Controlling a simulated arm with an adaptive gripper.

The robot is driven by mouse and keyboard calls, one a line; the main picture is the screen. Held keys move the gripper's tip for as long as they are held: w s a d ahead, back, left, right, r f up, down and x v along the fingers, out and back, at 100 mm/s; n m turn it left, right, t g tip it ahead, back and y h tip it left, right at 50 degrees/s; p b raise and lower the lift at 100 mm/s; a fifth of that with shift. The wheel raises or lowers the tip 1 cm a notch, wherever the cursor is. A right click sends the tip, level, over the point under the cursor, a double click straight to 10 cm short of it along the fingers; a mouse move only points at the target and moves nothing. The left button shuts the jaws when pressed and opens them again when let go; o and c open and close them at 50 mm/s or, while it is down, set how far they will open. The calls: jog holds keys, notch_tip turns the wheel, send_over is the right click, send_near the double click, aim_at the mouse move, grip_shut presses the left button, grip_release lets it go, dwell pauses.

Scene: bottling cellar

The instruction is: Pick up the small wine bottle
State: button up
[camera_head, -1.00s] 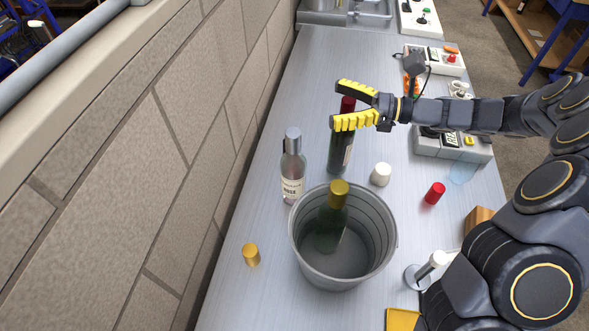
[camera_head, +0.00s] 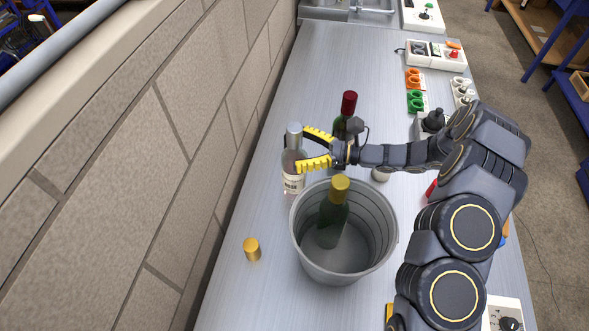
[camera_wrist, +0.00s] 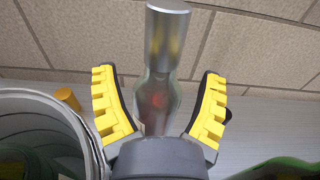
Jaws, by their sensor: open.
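A clear bottle with a silver cap and a pale label (camera_head: 289,181) stands upright on the bench near the wall. My gripper (camera_head: 302,149) is at its neck and shoulder, with the yellow fingers open on either side. In the wrist view the bottle (camera_wrist: 157,100) stands between the fingers with gaps on both sides, and its silver cap rises past the fingertips. A dark bottle with a red cap (camera_head: 348,104) stands behind my gripper, its lower part hidden. A green bottle with a gold cap (camera_head: 333,215) leans inside the metal bucket (camera_head: 298,245).
The bucket is close in front of the clear bottle. A gold cap (camera_head: 252,249) stands on the bench left of the bucket. The brick wall (camera_head: 180,150) runs along the left. Switch boxes (camera_head: 436,55) and orange and green handles (camera_head: 414,90) line the right. The bench's far middle is clear.

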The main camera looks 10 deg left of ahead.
jog(key=shift+a, duration=0.85)
jog(key=c, duration=1.3)
jog(key=shift+o, duration=0.2)
